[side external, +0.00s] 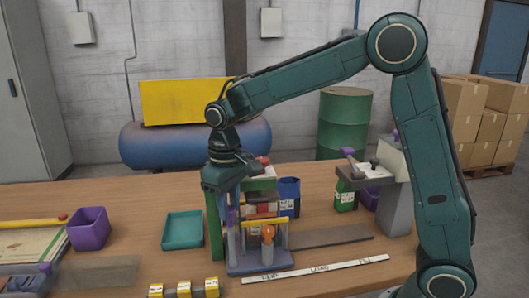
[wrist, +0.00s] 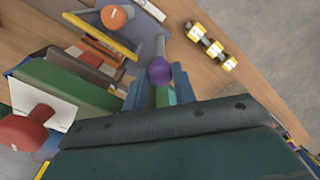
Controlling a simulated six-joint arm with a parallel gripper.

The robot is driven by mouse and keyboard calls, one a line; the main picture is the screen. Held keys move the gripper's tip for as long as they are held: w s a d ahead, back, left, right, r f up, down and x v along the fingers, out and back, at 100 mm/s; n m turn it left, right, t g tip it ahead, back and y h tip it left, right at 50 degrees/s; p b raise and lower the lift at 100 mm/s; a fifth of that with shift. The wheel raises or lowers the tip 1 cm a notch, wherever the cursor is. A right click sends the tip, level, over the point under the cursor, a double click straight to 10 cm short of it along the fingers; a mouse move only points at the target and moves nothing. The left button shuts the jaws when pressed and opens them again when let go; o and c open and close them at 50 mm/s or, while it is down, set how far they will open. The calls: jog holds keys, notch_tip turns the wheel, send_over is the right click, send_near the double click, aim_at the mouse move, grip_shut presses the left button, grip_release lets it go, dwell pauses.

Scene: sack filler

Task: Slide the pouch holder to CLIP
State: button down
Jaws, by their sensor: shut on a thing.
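The pouch holder (side external: 262,262) is a grey-blue frame with an upright post and an orange knob (side external: 268,232) in front. It stands at the left part of the track, behind the CLIP end of the white label strip (side external: 318,271). My gripper (side external: 232,208) points down at the holder's left side and is shut at a purple knob (wrist: 159,70) there. The wrist view shows this knob beside the grey holder, with the orange knob (wrist: 116,17) above it. My gripper's body hides the lower part of that view, and the fingertip contact is unclear.
A dark rail (side external: 320,237) runs right to the grey machine (side external: 395,200). A teal tray (side external: 183,230) and purple bin (side external: 88,229) stand left. Yellow-black pieces (side external: 184,289) lie in front. A green-and-white unit (wrist: 45,105) with a red knob is close to my gripper.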

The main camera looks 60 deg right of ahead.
jog(key=c, duration=1.1)
grip_release()
jog(key=shift+w+a, duration=0.2)
jog(key=shift+w, duration=0.05)
jog(key=shift+r, duration=0.2)
notch_tip(320, 180, up, 14)
jog(key=shift+f, duration=0.2)
jog(key=s+d+f+t, duration=0.2)
jog(key=s, duration=0.6)
jog(key=s+d+f+t, duration=0.2)
jog(key=s, duration=0.6)
jog(key=s+d+f+m+t, duration=0.1)
jog(key=s+d+f, duration=0.1)
jog(key=s, duration=0.6)
jog(key=shift+s+f+t, duration=0.15)
jog(key=shift+f+t, duration=0.05)
jog(key=shift+t, duration=0.2)
